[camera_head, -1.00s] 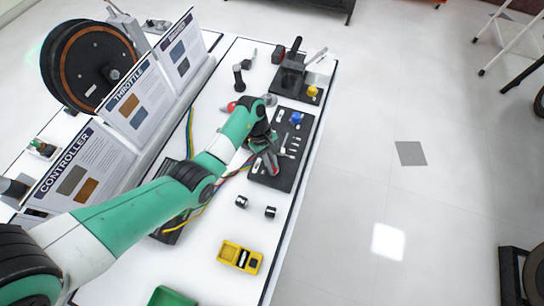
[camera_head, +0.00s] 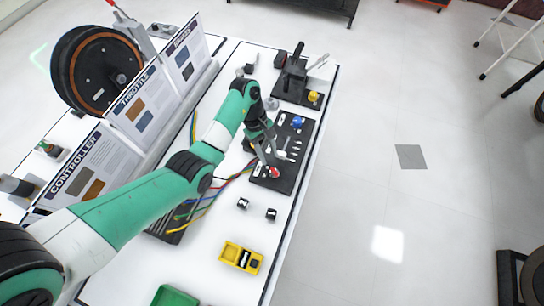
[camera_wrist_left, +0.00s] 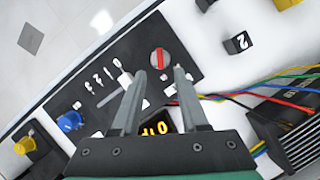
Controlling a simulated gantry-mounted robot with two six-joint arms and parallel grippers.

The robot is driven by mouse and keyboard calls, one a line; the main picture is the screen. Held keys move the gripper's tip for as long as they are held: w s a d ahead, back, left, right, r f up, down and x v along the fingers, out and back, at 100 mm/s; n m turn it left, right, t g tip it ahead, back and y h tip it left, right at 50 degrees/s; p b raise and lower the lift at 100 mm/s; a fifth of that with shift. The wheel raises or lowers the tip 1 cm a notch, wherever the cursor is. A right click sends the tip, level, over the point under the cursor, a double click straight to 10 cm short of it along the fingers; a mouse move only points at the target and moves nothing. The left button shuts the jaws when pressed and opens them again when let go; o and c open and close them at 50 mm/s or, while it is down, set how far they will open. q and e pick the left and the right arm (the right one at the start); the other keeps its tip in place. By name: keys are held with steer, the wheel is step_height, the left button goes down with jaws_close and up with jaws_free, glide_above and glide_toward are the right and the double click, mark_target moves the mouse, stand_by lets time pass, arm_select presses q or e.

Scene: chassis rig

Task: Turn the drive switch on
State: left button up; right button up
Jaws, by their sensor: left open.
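A black control panel (camera_head: 283,165) lies on the white table and also shows in the wrist view (camera_wrist_left: 95,85). A round knob with a red bar (camera_wrist_left: 159,58) is at one end of it; its red top also shows in the head view (camera_head: 274,172). I cannot tell for certain that this knob is the drive switch. A white lever (camera_wrist_left: 124,78) stands by a slot with number marks. My left gripper (camera_head: 268,156) is open, pointing down over the panel. In the wrist view its fingertips (camera_wrist_left: 160,72) lie either side of the knob's near edge, apparently apart from it.
A blue knob (camera_wrist_left: 70,120) and a yellow knob (camera_wrist_left: 25,146) are farther along. An orange-lit display (camera_wrist_left: 155,128) is partly hidden behind the fingers. Coloured wires (camera_head: 205,198) run beside the panel. Small black blocks (camera_head: 270,213) and a yellow tray (camera_head: 241,257) stand nearer.

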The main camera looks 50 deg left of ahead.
arm_select(q)
steer(key=p+v, duration=0.1)
steer(key=v, duration=0.3)
steer(key=shift+a+r, duration=0.1)
steer(key=shift+r, duration=0.15)
